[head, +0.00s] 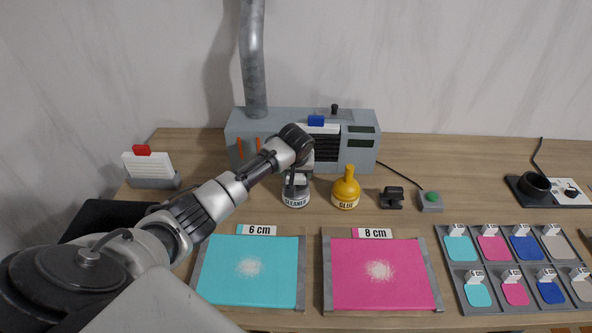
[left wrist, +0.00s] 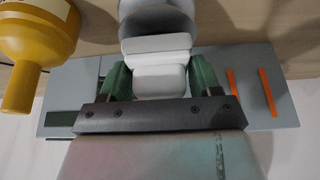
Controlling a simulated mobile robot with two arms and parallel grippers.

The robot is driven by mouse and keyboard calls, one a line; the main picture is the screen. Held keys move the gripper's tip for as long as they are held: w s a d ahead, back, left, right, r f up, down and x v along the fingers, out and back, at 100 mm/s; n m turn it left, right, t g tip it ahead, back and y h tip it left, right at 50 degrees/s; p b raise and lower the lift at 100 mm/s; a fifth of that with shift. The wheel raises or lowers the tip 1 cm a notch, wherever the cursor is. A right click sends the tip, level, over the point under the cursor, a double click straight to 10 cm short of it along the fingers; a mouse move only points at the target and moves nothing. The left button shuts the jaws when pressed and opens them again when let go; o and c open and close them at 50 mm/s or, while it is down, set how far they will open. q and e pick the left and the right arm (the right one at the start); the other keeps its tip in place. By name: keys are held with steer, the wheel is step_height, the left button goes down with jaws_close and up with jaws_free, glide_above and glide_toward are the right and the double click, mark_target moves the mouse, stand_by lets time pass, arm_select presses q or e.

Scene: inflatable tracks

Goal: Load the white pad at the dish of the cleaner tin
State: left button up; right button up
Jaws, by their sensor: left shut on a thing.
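The cleaner tin (head: 296,200), grey with a white CLEANER label, stands on the table in front of the grey machine. My left gripper (head: 299,174) is directly over its top and hides much of it. In the left wrist view the green fingers of my left gripper (left wrist: 160,82) are shut on a white block-like pad (left wrist: 160,66). The pad lies right by the round grey top of the tin (left wrist: 158,16); I cannot tell whether they touch. My right gripper is not in view.
The yellow glue bottle (head: 345,190) stands close to the right of the tin. The grey machine (head: 355,150) with its pipe is behind. Cyan (head: 222,285) and pink (head: 350,290) sheets with white powder lie in front. A tray of coloured patches (head: 453,278) is at right.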

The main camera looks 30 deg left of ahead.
arm_select(q)
steer(key=shift+f+b, duration=0.4)
steer(key=shift+f, duration=0.6)
stand_by(0.9)
steer(key=shift+s+f+p, duration=0.1)
steer(key=shift+f+p, duration=0.05)
steer(key=shift+p, duration=0.2)
stand_by(1.6)
step_height(320, 180, up, 7)
steer(key=p, duration=0.7)
steer(key=shift+p, duration=0.4)
stand_by(0.5)
